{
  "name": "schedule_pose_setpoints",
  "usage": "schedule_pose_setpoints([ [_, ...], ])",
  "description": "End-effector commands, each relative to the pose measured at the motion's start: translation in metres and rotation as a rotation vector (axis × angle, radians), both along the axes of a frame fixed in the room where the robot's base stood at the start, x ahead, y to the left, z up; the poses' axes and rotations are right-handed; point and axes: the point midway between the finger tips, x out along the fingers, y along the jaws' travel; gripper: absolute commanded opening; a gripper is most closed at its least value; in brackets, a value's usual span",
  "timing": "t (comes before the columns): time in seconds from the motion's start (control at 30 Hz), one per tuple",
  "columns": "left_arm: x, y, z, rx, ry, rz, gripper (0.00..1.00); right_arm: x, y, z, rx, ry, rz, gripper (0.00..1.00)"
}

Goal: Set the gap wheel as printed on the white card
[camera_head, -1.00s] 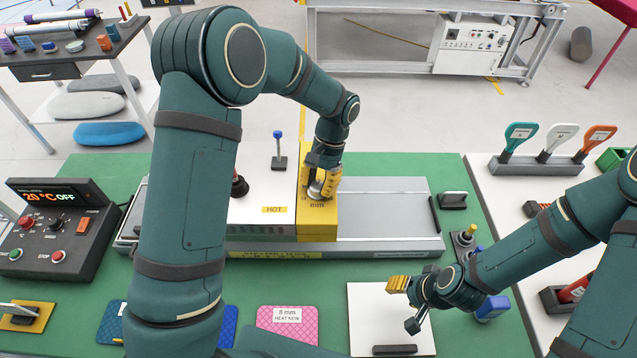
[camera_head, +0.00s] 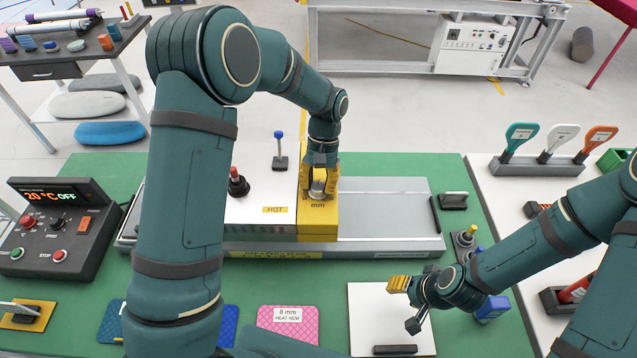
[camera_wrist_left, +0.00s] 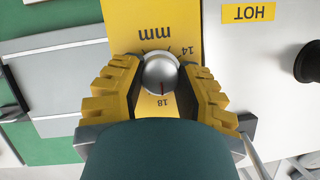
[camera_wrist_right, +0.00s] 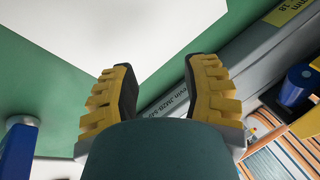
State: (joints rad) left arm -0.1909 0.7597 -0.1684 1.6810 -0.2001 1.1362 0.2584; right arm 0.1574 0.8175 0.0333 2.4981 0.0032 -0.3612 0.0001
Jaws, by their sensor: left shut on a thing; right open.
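The gap wheel is a round silver knob (camera_wrist_left: 161,74) on a yellow block (camera_head: 318,226) marked "mm". My left gripper (camera_head: 318,184) is shut on it, a finger on each side; it also shows in the left wrist view (camera_wrist_left: 162,85). The wheel's red mark points towards the printed 18; 14 shows on the other side. A small white card (camera_head: 288,315) on a pink board (camera_head: 270,335) reads "8 mm" with smaller text below. My right gripper (camera_head: 405,305) is open and empty above a white panel (camera_head: 368,330); it also shows in the right wrist view (camera_wrist_right: 160,90).
A white plate labelled HOT (camera_head: 262,220) with a red-topped black knob (camera_head: 238,183) lies left of the block. A control box (camera_head: 55,228) reads 20 °C OFF. Blue boards lie left of the pink one. Paddles (camera_head: 558,140) stand at right.

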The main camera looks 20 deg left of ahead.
Motion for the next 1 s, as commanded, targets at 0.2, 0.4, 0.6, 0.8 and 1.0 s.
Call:
schedule_pose_setpoints([
  [0.2,-0.003,0.000,-0.003,0.001,0.011,-0.003,0.57,0.000,0.000,0.000,0.000,0.000,0.000,0.47],
  [0.4,-0.002,0.000,-0.002,0.001,0.006,-0.003,0.69,0.000,0.000,0.000,0.000,0.000,0.000,0.47],
  [0.6,0.000,0.000,0.002,0.000,0.003,-0.002,0.69,0.000,0.000,0.000,0.000,0.000,0.000,0.47],
  [0.8,0.011,0.000,0.026,-0.001,-0.002,-0.003,0.69,0.000,0.000,0.000,0.000,0.000,0.000,0.47],
  [1.0,0.027,0.000,0.064,0.000,-0.001,-0.002,0.69,0.000,0.000,0.000,0.000,0.000,0.000,0.47],
])
